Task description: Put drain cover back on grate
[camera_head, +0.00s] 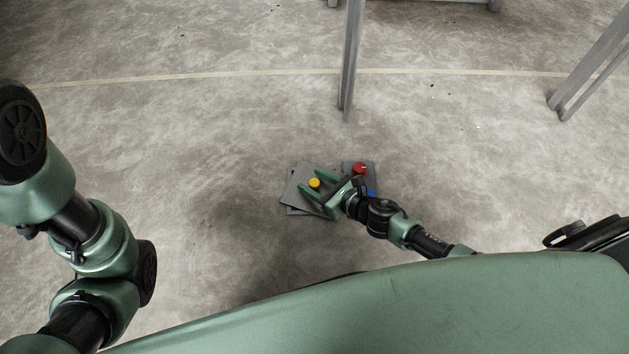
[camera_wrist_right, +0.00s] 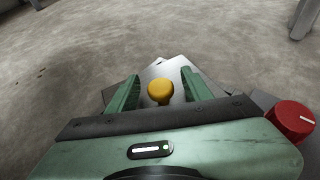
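A grey square drain cover (camera_head: 297,188) with a yellow knob (camera_head: 314,183) lies low at the floor, turned at an angle over the darker grate (camera_head: 291,211). My right gripper (camera_head: 313,182) is above the cover, its two green fingers apart on either side of the yellow knob. In the right wrist view the knob (camera_wrist_right: 160,91) stands between the open fingers (camera_wrist_right: 160,88), with gaps on both sides. The gripper hides part of the cover and most of the grate. My left arm shows at the left, but its gripper is out of view.
A red knob (camera_head: 360,168) sits on a grey plate beside the cover, with a blue part (camera_head: 371,192) near it. It also shows in the right wrist view (camera_wrist_right: 291,119). A metal post (camera_head: 350,60) stands behind.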

